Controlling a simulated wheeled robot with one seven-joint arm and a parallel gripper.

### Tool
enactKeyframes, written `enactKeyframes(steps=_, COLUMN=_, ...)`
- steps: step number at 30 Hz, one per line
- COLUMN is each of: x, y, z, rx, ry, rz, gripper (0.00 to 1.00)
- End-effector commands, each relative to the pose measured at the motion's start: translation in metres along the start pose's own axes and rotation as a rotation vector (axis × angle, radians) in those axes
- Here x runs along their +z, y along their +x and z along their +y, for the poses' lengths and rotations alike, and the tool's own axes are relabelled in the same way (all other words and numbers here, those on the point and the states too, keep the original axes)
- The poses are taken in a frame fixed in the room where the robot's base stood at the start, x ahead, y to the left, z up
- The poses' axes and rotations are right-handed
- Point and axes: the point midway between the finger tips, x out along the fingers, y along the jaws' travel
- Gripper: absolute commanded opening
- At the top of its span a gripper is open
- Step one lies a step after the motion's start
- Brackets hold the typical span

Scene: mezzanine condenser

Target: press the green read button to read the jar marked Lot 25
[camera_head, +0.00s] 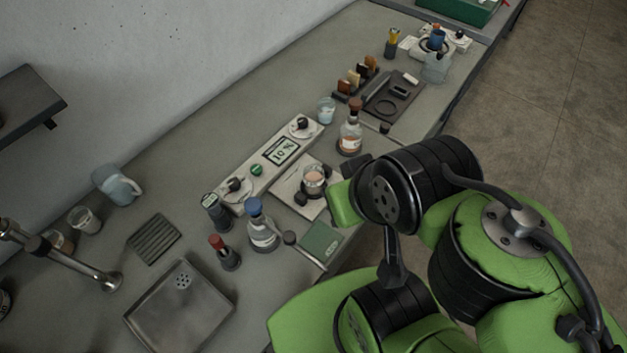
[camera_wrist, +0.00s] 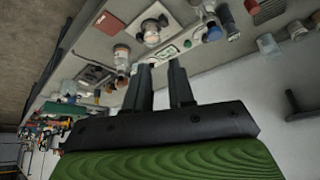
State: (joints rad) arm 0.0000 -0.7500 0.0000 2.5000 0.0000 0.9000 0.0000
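The pale reader panel (camera_head: 232,198) carries a lit display (camera_head: 281,150) that looks like "10 %", dark knobs, and a green button (camera_head: 256,170). In the wrist view the green button (camera_wrist: 187,44) shows just past the fingertips. A small jar (camera_head: 314,181) with a pinkish filling stands on the white plate in front of the panel; it also shows in the wrist view (camera_wrist: 151,28). No Lot 25 marking is readable. My gripper (camera_wrist: 161,66) is open and empty, apart from the button. My arm hides the gripper in the head view.
A blue-capped flask (camera_head: 262,232), a red-topped bottle (camera_head: 224,253) and a green book (camera_head: 321,243) stand or lie near the panel. A brown-capped bottle (camera_head: 350,132) is at its far end. A metal tray (camera_head: 180,315) lies at the lower left.

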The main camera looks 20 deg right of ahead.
Motion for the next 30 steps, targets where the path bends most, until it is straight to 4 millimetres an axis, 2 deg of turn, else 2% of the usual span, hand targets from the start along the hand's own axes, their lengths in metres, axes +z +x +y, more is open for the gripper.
enactKeyframes(steps=1, x=0.0, y=0.0, z=0.0, rx=0.0, ry=0.0, rz=0.0, gripper=0.15)
enactKeyframes(steps=4, x=0.0, y=0.0, z=0.0, rx=0.0, ry=0.0, rz=0.0, gripper=0.0)
enactKeyframes(steps=30, x=0.0, y=0.0, z=0.0, rx=0.0, ry=0.0, rz=0.0, gripper=0.0)
